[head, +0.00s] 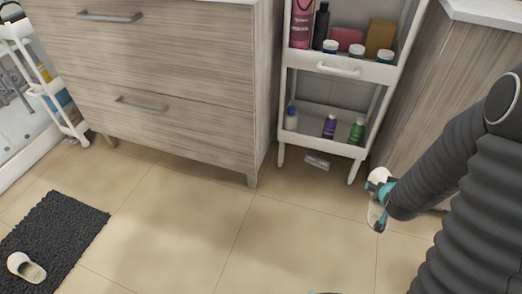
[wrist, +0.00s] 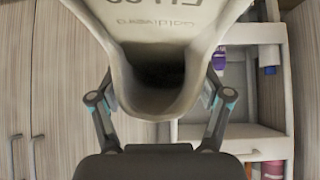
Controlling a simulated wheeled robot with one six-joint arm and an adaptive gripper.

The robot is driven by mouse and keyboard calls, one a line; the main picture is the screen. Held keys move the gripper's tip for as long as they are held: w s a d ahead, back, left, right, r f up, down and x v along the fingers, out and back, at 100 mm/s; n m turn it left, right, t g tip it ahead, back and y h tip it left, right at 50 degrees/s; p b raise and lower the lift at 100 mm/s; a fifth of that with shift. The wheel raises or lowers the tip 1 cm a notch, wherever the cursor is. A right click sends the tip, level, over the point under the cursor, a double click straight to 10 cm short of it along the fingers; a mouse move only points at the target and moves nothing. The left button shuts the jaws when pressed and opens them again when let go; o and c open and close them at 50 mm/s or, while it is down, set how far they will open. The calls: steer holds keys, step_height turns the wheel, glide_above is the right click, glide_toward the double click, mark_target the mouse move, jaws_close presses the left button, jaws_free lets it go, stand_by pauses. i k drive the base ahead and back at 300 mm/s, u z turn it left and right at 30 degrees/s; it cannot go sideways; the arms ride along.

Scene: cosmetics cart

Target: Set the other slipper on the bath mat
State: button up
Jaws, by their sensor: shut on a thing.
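The bath mat (head: 62,222) is dark grey and shaggy, and lies on the floor at the lower left of the head view. One pale slipper (head: 27,267) rests on it near the left edge of the picture. My gripper (head: 379,194) is at the right of the head view, far from the mat. It is shut on the other slipper (head: 375,214), which is off-white. In the wrist view, this slipper (wrist: 160,35) fills the upper middle, with its dark opening and some lettering showing, between the two fingers. The fingertips are partly hidden behind it.
A white cart (head: 340,68) with bottles and jars stands behind my gripper, between wooden cabinets. A small grey item (head: 317,161) lies under it. A wooden drawer unit (head: 160,80) stands at the back. Tiled floor (head: 190,225) between gripper and mat is clear.

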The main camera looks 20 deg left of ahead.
mark_target(57, 236)
steer(key=u, duration=0.15)
steer(key=i, duration=0.6)
steer(key=u, duration=2.35)
steer(key=i, duration=2.05)
steer(key=u, duration=0.65)
